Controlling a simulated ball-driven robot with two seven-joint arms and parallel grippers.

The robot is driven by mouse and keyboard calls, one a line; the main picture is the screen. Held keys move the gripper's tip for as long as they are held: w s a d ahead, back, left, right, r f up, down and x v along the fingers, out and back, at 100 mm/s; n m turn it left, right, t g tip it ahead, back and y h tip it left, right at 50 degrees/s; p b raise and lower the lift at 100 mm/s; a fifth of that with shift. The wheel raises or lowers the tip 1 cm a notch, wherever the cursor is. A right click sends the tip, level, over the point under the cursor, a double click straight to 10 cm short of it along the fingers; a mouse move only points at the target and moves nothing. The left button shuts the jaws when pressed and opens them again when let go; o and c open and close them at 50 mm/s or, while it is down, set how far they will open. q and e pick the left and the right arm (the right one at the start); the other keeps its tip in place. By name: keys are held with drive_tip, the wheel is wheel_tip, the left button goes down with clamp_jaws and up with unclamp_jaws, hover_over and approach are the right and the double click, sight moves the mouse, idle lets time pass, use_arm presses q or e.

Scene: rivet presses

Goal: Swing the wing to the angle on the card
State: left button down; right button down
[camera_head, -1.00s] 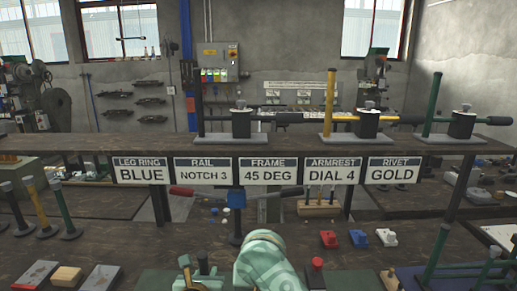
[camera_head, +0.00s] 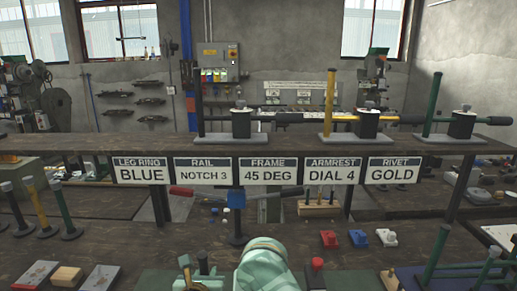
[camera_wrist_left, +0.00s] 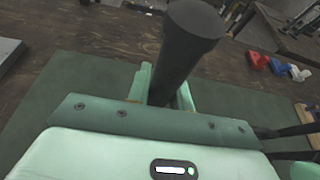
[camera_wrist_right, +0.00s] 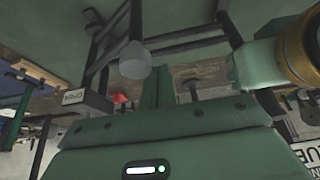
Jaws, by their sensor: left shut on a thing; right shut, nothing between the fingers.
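The FRAME card (camera_head: 267,170) reads 45 DEG and hangs from the shelf edge in the head view. In the left wrist view my left gripper (camera_wrist_left: 160,98) is shut around a dark grey round bar (camera_wrist_left: 180,50) that rises between its fingers. I cannot tell whether this bar belongs to the wing. In the head view the mint-green end of my left arm (camera_head: 262,268) is at the bottom middle; its fingertips are hidden. My right gripper (camera_wrist_right: 157,88) shows in the right wrist view, shut and empty, beside a pale round bar end (camera_wrist_right: 135,63). The wing's angle cannot be read.
Other cards read BLUE (camera_head: 143,170), NOTCH 3 (camera_head: 204,170), DIAL 4 (camera_head: 331,170) and GOLD (camera_head: 392,170). Red (camera_head: 328,239), blue (camera_head: 358,238) and white (camera_head: 387,237) blocks lie right of my arm. Green tubing (camera_head: 436,262) stands at the right edge. Several posts stand at left.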

drive_tip(key=shift+s+d, duration=0.15)
drive_tip(key=shift+s, duration=0.4)
drive_tip(key=shift+s+d, duration=0.15)
drive_tip(key=shift+s, duration=0.4)
drive_tip(key=shift+s+d, duration=0.1)
drive_tip(key=shift+s, duration=0.05)
drive_tip(key=shift+s+d, duration=0.1)
drive_tip(key=shift+s, duration=0.15)
drive_tip(key=shift+w+a, duration=0.85)
drive_tip(key=shift+w, duration=0.05)
drive_tip(key=shift+r, duration=0.1)
